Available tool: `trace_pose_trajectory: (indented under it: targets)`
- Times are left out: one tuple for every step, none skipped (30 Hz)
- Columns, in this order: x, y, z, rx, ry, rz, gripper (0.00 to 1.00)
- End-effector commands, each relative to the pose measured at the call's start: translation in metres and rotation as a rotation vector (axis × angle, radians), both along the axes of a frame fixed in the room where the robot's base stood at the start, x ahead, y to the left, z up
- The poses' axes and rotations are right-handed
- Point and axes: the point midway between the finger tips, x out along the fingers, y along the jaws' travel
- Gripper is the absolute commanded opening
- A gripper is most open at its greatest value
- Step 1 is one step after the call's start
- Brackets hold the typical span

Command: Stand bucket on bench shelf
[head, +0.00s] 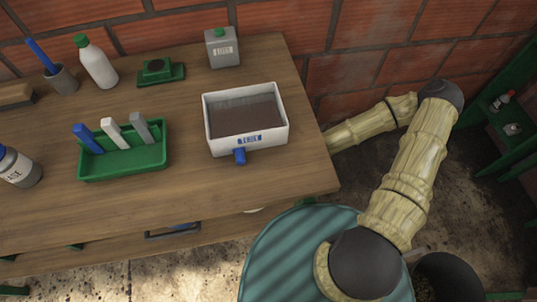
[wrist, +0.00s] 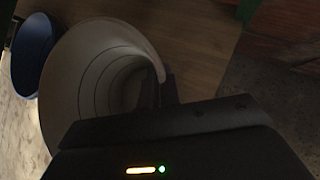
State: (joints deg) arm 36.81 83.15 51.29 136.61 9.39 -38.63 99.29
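A pale grey-white bucket (wrist: 92,75) fills the left of the wrist view, its open mouth facing the camera. My gripper (wrist: 160,90) is at its right rim, with dark fingers on either side of the wall; it looks shut on the rim. The wooden bench (head: 240,185) stands in the head view, with its lower shelf (head: 90,255) under the top. My forearm passes below the bench's right edge, so my gripper is hidden there. Brown planking (wrist: 205,40) lies beyond the bucket; I cannot tell whether the bucket touches it.
A blue round container (wrist: 33,55) stands close left of the bucket. The bench top holds a white tray (head: 247,145), a green holder (head: 125,165), bottles and a cup. A teal round-topped thing (head: 285,255) stands in front. A green rack (head: 515,110) is at right.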

Motion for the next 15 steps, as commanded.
trace_pose_trajectory:
  targets:
    - [0.001,-0.002,-0.013,-0.002,-0.001,-0.003,0.0]
    - [0.001,-0.002,-0.017,-0.002,-0.001,-0.003,0.0]
    - [0.001,-0.002,-0.022,-0.002,-0.002,-0.003,0.0]
    - [0.001,-0.002,-0.025,-0.002,-0.002,-0.003,0.0]
    - [0.001,-0.002,-0.028,-0.003,-0.002,-0.002,0.0]
    - [0.001,-0.002,-0.031,-0.003,-0.002,-0.002,0.0]
    - [0.001,-0.002,-0.033,-0.002,-0.002,-0.003,0.0]
    - [0.001,-0.002,-0.034,-0.002,-0.002,-0.003,0.0]
    - [0.001,-0.002,-0.034,-0.002,-0.002,-0.003,0.0]
    - [0.001,-0.002,-0.035,-0.002,-0.001,-0.003,0.0]
    - [0.001,-0.002,-0.034,-0.002,-0.001,-0.003,0.0]
    - [0.001,-0.002,-0.034,-0.002,-0.001,-0.003,0.0]
    - [0.001,-0.002,-0.034,-0.003,-0.001,-0.003,0.0]
    - [0.001,-0.002,-0.033,-0.002,0.0,-0.003,0.0]
    - [0.001,-0.002,-0.033,-0.002,0.001,-0.003,0.0]
